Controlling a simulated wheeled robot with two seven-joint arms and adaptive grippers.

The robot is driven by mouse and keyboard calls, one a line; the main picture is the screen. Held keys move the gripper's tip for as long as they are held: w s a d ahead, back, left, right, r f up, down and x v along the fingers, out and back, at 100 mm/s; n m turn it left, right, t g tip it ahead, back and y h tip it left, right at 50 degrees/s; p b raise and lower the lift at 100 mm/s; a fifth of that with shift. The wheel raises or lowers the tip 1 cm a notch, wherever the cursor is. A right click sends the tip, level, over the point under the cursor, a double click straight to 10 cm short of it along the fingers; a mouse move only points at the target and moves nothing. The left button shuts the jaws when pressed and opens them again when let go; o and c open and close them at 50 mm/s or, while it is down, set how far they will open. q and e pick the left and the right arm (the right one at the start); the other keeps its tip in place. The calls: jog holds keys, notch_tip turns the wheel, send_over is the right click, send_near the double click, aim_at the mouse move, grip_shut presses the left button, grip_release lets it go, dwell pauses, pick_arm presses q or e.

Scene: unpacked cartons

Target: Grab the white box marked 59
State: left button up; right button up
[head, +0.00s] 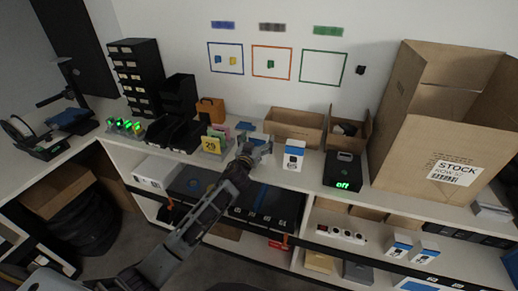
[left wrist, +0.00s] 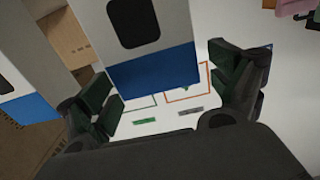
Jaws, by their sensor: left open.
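My left gripper (head: 257,149) is over the front of the white counter. In the left wrist view its open fingers (left wrist: 172,95) stand either side of a white box with a blue band and a dark rounded patch (left wrist: 172,65). I cannot tell whether they touch it. This box's number is not readable there, and my gripper mostly hides that spot in the head view. A similar white-and-blue box (head: 292,160), whose number looks like 65, stands just right of the gripper. Another white-and-blue box shows at the wrist view's left edge (left wrist: 15,75). My right gripper is not in view.
A yellow card marked 29 (head: 210,145) and black bins (head: 180,132) stand left. Smaller white-and-blue boxes (head: 400,246) sit on the lower shelf.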

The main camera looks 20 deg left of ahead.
pick_arm(q)
jog(key=shift+w, duration=0.75)
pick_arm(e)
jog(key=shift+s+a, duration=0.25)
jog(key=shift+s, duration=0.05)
pick_arm(q)
jog(key=c, duration=1.6)
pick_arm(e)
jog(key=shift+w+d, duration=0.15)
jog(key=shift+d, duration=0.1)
pick_arm(q)
jog(key=shift+r, duration=0.1)
